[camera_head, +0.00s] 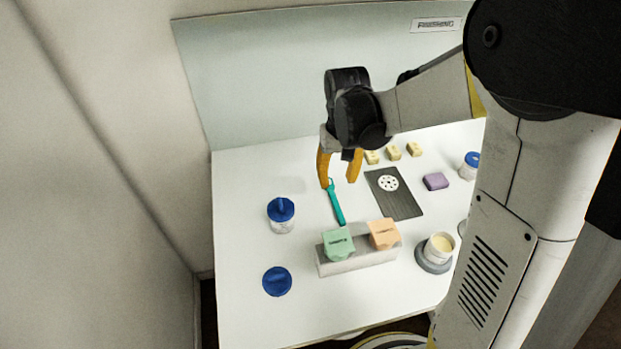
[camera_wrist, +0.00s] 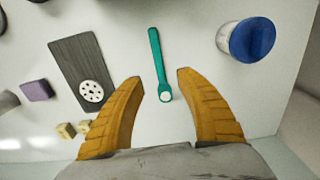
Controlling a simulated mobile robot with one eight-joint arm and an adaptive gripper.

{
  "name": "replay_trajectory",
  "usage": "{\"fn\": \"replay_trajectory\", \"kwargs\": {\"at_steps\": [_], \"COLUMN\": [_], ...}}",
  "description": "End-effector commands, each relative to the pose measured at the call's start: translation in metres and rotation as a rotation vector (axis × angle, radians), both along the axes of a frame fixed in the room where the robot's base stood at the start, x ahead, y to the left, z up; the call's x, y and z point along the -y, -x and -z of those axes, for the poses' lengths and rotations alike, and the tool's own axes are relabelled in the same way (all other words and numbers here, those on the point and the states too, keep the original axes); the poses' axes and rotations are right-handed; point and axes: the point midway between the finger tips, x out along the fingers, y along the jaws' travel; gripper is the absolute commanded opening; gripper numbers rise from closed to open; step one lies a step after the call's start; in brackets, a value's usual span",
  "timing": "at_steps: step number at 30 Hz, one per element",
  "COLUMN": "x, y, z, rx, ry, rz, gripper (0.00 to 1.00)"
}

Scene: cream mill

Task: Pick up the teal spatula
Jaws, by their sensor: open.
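The teal spatula (camera_head: 337,204) lies flat on the white table, left of the dark grey board. In the wrist view the teal spatula (camera_wrist: 157,62) runs up and away from between my fingertips, with a pale round spot on its near end. My gripper (camera_head: 341,182) is open above the far end of the spatula, its orange fingers pointing down. In the wrist view my gripper (camera_wrist: 160,78) has one finger on each side of the spatula's near end. The gap between the fingers holds nothing gripped.
A blue-lidded jar (camera_head: 282,217) and a blue lid (camera_head: 277,281) stand left. A grey block (camera_head: 357,262) bears green and orange pieces near the front. The dark board (camera_head: 400,201) carries a white perforated disc. A purple block (camera_head: 435,181) and several small yellow blocks (camera_head: 393,152) lie right.

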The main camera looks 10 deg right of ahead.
Motion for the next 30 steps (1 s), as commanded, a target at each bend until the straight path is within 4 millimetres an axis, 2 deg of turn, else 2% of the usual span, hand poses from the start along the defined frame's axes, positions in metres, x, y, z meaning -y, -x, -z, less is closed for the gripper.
{"fn": "replay_trajectory", "kwargs": {"at_steps": [1,6,14,21,24,30], "x": [0.0,0.0,-0.001,-0.005,-0.005,-0.005], "y": [0.0,0.001,0.002,0.004,0.004,0.005], "z": [0.011,0.039,0.057,0.095,0.102,0.1], "rx": [-0.001,0.0,0.001,0.002,0.002,0.002], "ry": [0.0,0.0,0.0,0.0,0.0,0.0], "rz": [0.001,0.001,0.0,0.001,0.001,0.001], "gripper": [0.42,0.42,0.42,0.42,0.42,0.41]}}
